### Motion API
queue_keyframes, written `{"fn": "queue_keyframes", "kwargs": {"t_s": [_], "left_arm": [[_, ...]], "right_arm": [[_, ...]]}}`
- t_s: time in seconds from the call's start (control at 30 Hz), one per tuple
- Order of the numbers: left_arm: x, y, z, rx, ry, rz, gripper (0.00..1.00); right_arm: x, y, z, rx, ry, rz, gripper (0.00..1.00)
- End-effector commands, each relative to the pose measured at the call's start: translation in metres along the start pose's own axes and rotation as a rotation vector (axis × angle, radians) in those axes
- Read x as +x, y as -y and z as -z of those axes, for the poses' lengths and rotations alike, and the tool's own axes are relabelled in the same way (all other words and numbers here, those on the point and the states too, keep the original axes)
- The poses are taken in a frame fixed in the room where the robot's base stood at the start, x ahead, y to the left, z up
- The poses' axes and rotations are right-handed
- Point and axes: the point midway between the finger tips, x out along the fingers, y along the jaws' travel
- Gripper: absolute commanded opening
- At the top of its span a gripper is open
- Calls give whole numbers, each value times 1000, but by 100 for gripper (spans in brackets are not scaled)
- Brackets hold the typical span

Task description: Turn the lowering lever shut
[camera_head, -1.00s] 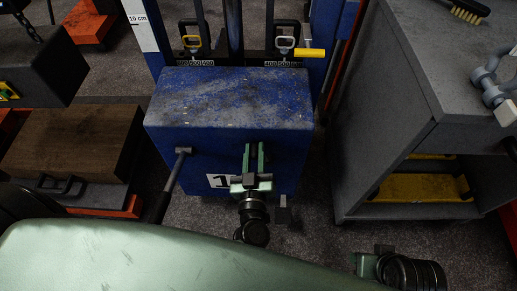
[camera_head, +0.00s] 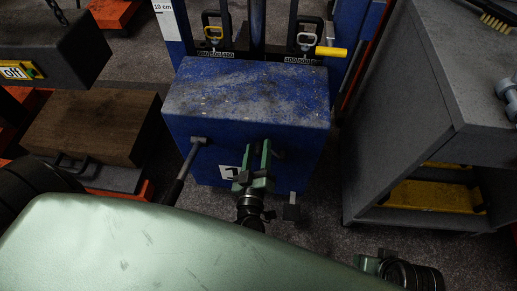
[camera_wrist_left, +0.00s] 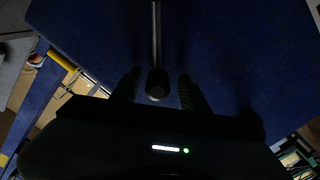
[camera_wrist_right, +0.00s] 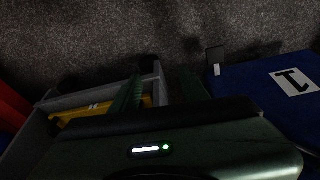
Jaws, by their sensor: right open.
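The blue trolley jack (camera_head: 245,95) stands ahead of me. My left gripper (camera_head: 258,155) is at its front face, beside the "1" label. In the left wrist view, a grey rod with a round end (camera_wrist_left: 157,85) lies between the two fingers of the left gripper (camera_wrist_left: 158,90), with a gap on both sides. It appears to be that lever. My right gripper (camera_head: 370,263) is low at the bottom right, empty and open in the right wrist view (camera_wrist_right: 160,90).
A grey cabinet (camera_head: 395,120) stands right, a wooden block (camera_head: 90,125) left. Floor between jack and cabinet is clear.

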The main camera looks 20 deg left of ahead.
Motion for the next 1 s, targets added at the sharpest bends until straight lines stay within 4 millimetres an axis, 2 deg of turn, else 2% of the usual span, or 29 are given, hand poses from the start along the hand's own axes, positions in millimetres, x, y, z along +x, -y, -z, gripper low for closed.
{"fn": "queue_keyframes", "kwargs": {"t_s": [0.17,0.27,0.37,0.53,0.7,1.0], "left_arm": [[0,-1,1,0,-2,-1,45],[-7,-1,0,1,0,0,45],[-22,-1,0,1,1,0,45],[-52,0,0,2,2,0,45],[-72,0,0,1,0,0,45],[-78,0,0,0,-1,-1,45]], "right_arm": [[0,0,0,0,0,0,45],[-1,0,1,0,-2,0,45],[0,0,1,0,-3,0,45],[15,0,-6,-1,17,1,45],[24,1,-6,-3,19,2,45],[28,0,-2,-4,12,1,45]]}}
